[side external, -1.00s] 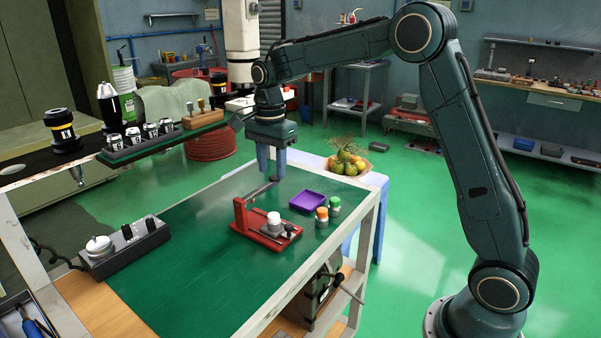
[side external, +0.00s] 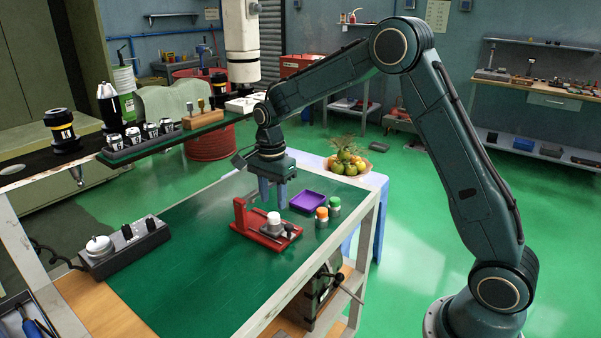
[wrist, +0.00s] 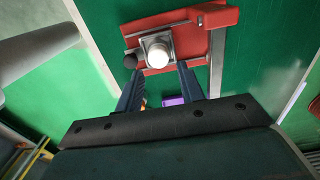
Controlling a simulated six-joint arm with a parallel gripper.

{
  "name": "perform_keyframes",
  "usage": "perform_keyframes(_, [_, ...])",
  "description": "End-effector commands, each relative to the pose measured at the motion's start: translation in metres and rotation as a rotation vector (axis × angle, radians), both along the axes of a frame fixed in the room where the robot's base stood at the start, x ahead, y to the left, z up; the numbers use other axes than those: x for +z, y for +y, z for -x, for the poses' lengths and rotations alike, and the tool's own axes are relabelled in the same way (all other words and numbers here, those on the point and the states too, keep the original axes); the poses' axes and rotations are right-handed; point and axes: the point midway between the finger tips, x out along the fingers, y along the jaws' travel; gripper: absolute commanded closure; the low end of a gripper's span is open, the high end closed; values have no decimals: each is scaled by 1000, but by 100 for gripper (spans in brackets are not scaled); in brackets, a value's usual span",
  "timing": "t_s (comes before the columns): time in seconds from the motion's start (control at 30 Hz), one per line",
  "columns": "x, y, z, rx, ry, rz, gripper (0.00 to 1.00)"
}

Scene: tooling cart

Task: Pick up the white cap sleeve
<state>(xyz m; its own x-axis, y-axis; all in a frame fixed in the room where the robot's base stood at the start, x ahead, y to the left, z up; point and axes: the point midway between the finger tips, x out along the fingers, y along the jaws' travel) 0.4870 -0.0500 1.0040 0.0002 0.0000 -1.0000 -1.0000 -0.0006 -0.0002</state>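The white cap sleeve (side external: 274,217) is a short white cylinder. It stands on the red fixture (side external: 248,235) on the green cart top, and in the wrist view it shows from above as a round white cap (wrist: 157,49). My gripper (side external: 274,206) is just above the sleeve, fingers pointing down. In the wrist view my gripper (wrist: 159,69) is open, its two fingers apart with nothing held between them. The fingertips appear just short of the sleeve there. Whether they touch it is unclear.
A dark knob (side external: 290,229) sits beside the sleeve, and the fixture's upright stands on its left. A purple tray (side external: 307,201), an orange-capped bottle (side external: 321,217) and a green-capped bottle (side external: 334,208) are close behind and right. The green surface front left (side external: 200,270) is clear.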

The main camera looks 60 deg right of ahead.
Motion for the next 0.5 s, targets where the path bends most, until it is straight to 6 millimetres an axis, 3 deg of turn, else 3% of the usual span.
perform_keyframes(0.33, [-7, 0, 0, 0, 1, 0, 62])
perform_keyframes(0.5, [-21, 2, 2, 0, 4, 0, 62])
